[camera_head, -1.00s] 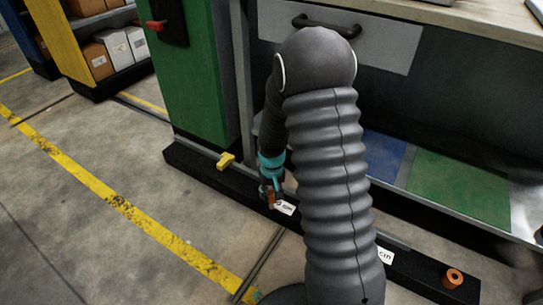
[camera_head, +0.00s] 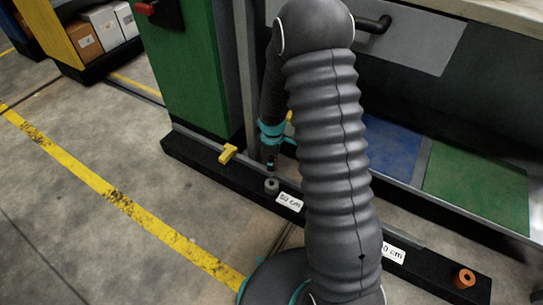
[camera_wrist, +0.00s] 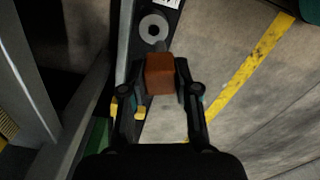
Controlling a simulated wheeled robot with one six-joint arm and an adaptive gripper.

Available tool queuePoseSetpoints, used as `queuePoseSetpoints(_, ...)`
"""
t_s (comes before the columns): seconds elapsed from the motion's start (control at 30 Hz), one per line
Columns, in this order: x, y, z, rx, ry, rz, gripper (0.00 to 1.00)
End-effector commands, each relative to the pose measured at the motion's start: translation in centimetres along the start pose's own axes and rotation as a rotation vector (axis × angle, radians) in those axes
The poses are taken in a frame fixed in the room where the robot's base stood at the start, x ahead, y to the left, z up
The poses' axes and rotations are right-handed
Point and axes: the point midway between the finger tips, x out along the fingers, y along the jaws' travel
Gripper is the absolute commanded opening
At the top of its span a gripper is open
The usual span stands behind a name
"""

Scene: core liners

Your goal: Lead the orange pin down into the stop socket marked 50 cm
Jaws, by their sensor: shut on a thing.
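My gripper (camera_wrist: 160,85) is shut on the orange-brown block-shaped head of the pin (camera_wrist: 160,75) in the wrist view. A short grey shank shows beyond the head, towards a grey round socket with a dark hole (camera_wrist: 153,27). The pin appears apart from the hole; its height above it is unclear. In the head view the grey socket (camera_head: 271,186) sits on the black rail, beside a white label (camera_head: 289,201) ending in "cm", whose first digit is hard to read. There my gripper (camera_head: 271,162) is mostly hidden, just behind the socket, and the pin is not visible.
The black rail (camera_head: 430,276) runs along the cabinet's foot. A yellow block (camera_head: 228,152) stands left of the socket. An orange ring-shaped piece (camera_head: 465,278) sits at the rail's right end, near a partly hidden label (camera_head: 393,253). The floor in front is open.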

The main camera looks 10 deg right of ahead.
Motion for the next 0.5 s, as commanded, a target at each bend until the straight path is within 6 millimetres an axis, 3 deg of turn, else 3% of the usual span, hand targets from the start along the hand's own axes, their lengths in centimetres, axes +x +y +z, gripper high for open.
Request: queuePoseSetpoints(0.5, -0.20, 0.90, -0.25, -0.871, 0.000, 0.000, 0.00)
